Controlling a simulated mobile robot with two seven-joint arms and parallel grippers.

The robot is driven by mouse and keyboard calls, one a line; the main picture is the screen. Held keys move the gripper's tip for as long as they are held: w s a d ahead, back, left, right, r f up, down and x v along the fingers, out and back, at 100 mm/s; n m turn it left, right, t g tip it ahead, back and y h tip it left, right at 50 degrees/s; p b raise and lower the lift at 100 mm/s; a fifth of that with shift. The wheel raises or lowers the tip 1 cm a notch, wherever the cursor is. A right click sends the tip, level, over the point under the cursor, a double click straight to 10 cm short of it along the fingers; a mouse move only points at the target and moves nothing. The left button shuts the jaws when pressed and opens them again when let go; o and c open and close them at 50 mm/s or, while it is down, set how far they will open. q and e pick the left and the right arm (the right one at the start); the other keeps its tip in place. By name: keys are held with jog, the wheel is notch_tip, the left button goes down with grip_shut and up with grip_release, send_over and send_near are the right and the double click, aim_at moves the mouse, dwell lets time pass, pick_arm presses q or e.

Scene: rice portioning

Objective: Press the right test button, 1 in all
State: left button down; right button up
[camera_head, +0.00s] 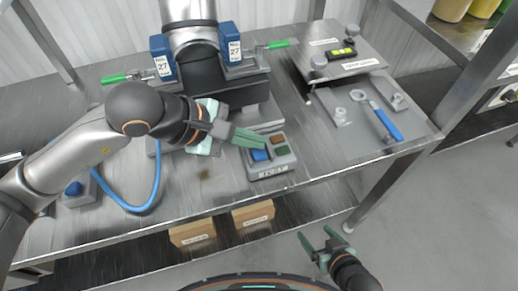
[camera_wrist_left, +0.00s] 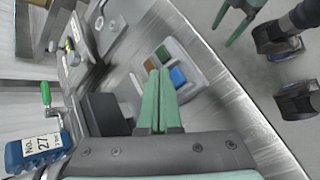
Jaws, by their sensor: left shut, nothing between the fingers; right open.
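A grey button box (camera_head: 271,170) stands near the table's front edge. It carries a blue button (camera_head: 260,155), a brown button (camera_head: 277,139) and a dark green button (camera_head: 281,151); the wrist view also shows the blue button (camera_wrist_left: 178,76) and the green one (camera_wrist_left: 162,53). I cannot tell which is the right test button. My left gripper (camera_head: 258,138) is shut and empty, its green fingertips over the box, partly hiding its top; contact cannot be told. My right gripper (camera_head: 316,239) is open and empty, away in front of the table.
A dark machine with two blue "27" units (camera_head: 231,43) and green-handled levers (camera_head: 278,44) stands behind. A tray (camera_head: 355,143) with a blue-handled tool lies right. A blue hose (camera_head: 155,185) curves at left. Cartons (camera_head: 253,214) sit on the lower shelf.

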aim_at(253, 154)
pick_arm(q)
jog(key=shift+f, duration=0.1)
jog(key=shift+f+b, duration=0.35)
jog(key=shift+b, duration=0.4)
jog(key=shift+f+b, duration=0.5)
jog(key=shift+b, duration=0.2)
dwell(0.4)
jog(key=shift+r, duration=0.1)
dwell(0.4)
jog(key=shift+r+p, duration=0.4)
jog(key=shift+r, duration=0.4)
jog(key=shift+r+p, duration=1.25)
jog(key=shift+r, duration=1.25)
